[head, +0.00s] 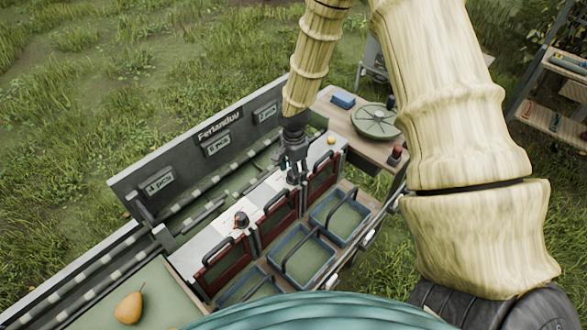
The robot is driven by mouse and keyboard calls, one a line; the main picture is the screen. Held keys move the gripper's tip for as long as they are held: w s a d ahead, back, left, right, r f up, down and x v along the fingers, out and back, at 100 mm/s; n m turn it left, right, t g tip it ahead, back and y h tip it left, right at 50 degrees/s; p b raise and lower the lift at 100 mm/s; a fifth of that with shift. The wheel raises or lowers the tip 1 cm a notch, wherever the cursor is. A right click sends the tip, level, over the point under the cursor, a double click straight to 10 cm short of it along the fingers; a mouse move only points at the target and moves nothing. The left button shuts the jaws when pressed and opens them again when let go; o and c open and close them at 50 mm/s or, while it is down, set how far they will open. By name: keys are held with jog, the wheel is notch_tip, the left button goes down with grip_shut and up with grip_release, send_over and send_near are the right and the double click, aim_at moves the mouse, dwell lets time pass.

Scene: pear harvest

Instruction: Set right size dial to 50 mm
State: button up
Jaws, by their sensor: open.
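The right size dial (292,179) is a small dark knob on the white top panel of the sorting machine, partly hidden by my gripper. My gripper (291,167) points down right over this dial, with its fingers open. I cannot tell whether the fingers touch the knob. Another dial (241,219), dark with red on it, stands on the panel further left, apart from my gripper. The scale markings and the dial settings are too small to read.
Red-framed gates (276,216) stand along the panel's front, with blue handled crates (302,257) below. The sign board (201,142) rises behind. A side table holds a round green disc (375,121), blue box (343,100) and red button (396,153). A pear (128,307) lies front left.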

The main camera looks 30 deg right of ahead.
jog(key=shift+f, duration=0.15)
jog(key=c, duration=1)
